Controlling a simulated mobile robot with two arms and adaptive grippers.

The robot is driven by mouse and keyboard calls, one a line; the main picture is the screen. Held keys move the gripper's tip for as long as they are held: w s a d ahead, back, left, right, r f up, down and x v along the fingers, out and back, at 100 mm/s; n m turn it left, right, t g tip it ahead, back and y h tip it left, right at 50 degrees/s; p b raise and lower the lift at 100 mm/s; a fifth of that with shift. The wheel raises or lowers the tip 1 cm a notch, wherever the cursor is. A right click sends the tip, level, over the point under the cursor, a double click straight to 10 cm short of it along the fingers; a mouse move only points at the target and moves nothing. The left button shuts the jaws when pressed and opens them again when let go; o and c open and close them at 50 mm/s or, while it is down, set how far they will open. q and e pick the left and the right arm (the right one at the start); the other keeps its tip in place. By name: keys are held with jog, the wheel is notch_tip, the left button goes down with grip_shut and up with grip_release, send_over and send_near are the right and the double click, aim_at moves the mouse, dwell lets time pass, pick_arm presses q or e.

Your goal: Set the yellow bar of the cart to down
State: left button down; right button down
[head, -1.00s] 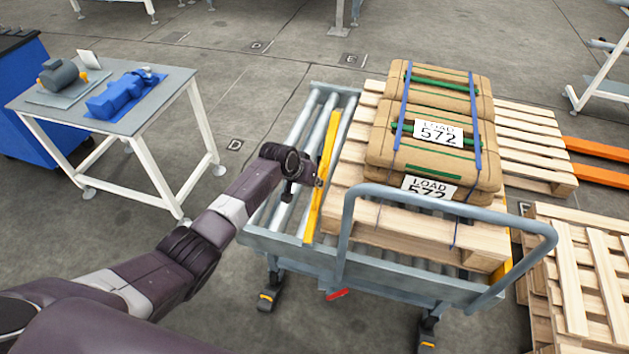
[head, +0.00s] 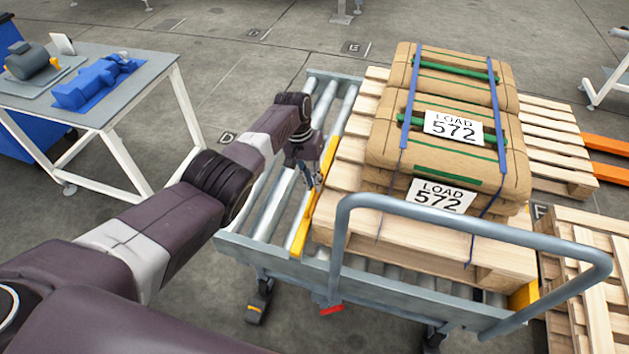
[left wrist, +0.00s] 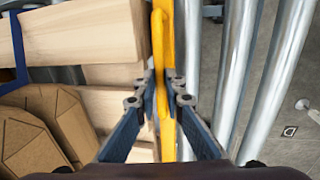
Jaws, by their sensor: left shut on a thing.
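The cart (head: 400,278) is a grey roller cart with a tubular handle at its near side. In the left wrist view the two fingers (left wrist: 160,98) are closed on either side of the yellow bar (left wrist: 165,135). The bar stands beside the pallet edge with rollers on its other side. My right gripper is not in view.
The pallet (head: 420,245) carries strapped brown sacks (head: 445,125) labelled LOAD 572. A table (head: 160,75) with a blue part (head: 92,85) stands at the left. More pallets (head: 580,240) lie at the right. Bare rollers (head: 275,200) lie left of the bar.

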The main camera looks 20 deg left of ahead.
pick_arm(q)
jog(key=shift+f, duration=0.1)
dwell(0.3)
jog(key=c, duration=2)
grip_release()
jog(key=r, duration=0.4)
jog(key=a+r, duration=0.1)
jog(key=r, duration=0.3)
jog(key=a+r, duration=0.1)
jog(key=r, duration=0.2)
jog(key=shift+w+a+r, duration=0.1)
jog(key=shift+w+r, duration=0.05)
jog(key=shift+r, duration=0.25)
